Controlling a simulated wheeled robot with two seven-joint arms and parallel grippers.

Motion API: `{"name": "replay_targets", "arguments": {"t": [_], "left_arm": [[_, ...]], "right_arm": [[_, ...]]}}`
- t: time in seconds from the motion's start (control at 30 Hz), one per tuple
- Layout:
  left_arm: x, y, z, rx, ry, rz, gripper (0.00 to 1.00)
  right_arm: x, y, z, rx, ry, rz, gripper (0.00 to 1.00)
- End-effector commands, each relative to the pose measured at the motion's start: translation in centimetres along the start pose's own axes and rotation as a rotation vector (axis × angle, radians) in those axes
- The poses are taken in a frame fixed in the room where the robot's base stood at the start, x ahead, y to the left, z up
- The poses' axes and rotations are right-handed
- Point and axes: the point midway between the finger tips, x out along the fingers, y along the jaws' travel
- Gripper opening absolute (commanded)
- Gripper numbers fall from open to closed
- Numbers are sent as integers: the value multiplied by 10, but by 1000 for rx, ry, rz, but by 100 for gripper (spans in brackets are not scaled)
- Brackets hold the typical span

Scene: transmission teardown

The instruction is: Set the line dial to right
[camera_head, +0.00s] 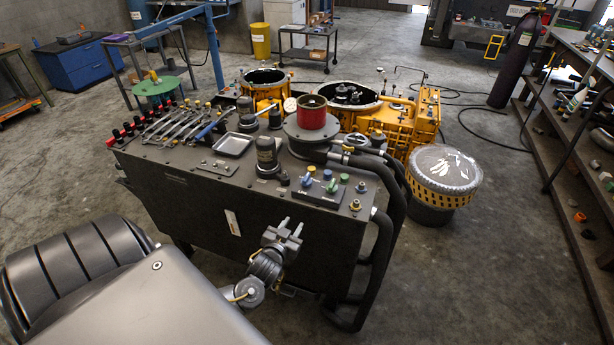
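A small dark control block (318,193) sits on the near right part of the grey machine's top. It carries a blue dial (307,181) on the left and a green dial (332,186) on the right. Faint white lettering shows on its front; I cannot surely read which dial is the line dial or where its pointer stands. My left gripper (291,224) is in front of the machine's near face, below the block and apart from the dials. Its two fingers point up with a small gap between them, empty. My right gripper is not in view.
Behind the block are several small coloured knobs, a dark cylinder (267,155) and a red cylinder (312,112). Thick black hoses (385,235) run down the right side. Floor in front right is clear.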

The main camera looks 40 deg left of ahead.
Motion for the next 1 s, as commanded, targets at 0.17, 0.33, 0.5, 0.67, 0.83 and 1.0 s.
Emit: {"name": "replay_targets", "arguments": {"t": [0.17,0.33,0.5,0.67,0.83,1.0], "left_arm": [[-6,-10,-92,-121,179,-13,34],[-10,-12,-113,-156,220,-16,34],[-2,-12,-116,-153,221,-16,34],[23,-14,-122,-150,221,-16,34],[55,-15,-129,-150,221,-16,34],[80,-16,-132,-151,218,-16,34]], "right_arm": [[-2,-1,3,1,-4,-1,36],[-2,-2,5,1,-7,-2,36],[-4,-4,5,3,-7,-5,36],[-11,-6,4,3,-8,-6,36],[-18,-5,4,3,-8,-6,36],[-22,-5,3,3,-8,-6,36]]}}
